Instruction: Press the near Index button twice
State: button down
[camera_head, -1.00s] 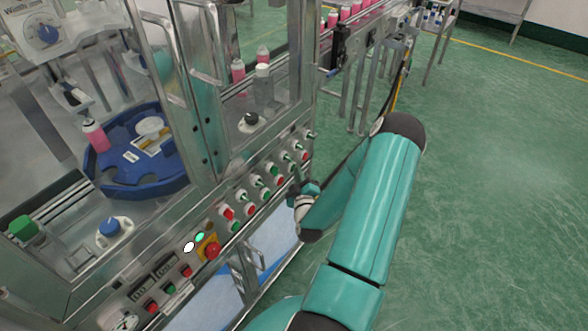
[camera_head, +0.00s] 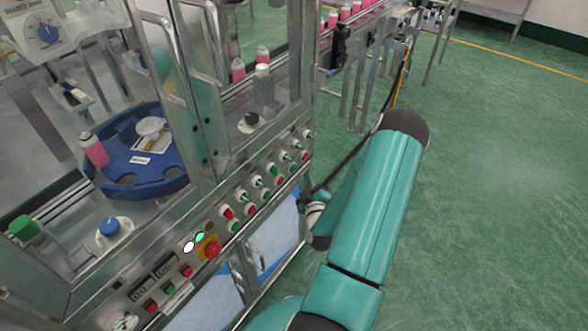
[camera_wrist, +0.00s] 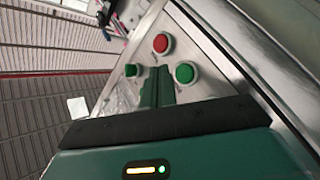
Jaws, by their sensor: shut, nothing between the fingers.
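The control panel (camera_head: 262,190) runs along the machine front, with several red and green push buttons and switches. I cannot read their labels, so I cannot tell which is the near Index button. In the wrist view, a red button (camera_wrist: 161,43) and a green button (camera_wrist: 185,73) with pale collars sit just beyond my gripper (camera_wrist: 157,88). A darker green knob (camera_wrist: 132,70) is to their left. My gripper is shut and empty; its teal fingers point at the panel near the green button. Contact cannot be made out. In the head view my forearm mostly hides the gripper.
A red emergency stop (camera_head: 213,250) on a yellow plate, small displays (camera_head: 154,281) and more buttons are at the panel's near end. A blue turntable (camera_head: 150,178) carries a pink bottle (camera_head: 95,150) behind glass doors. Green floor (camera_head: 490,200) is open to the right.

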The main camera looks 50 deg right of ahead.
jog(key=shift+s+d, duration=0.1)
jog(key=shift+s, duration=1.1)
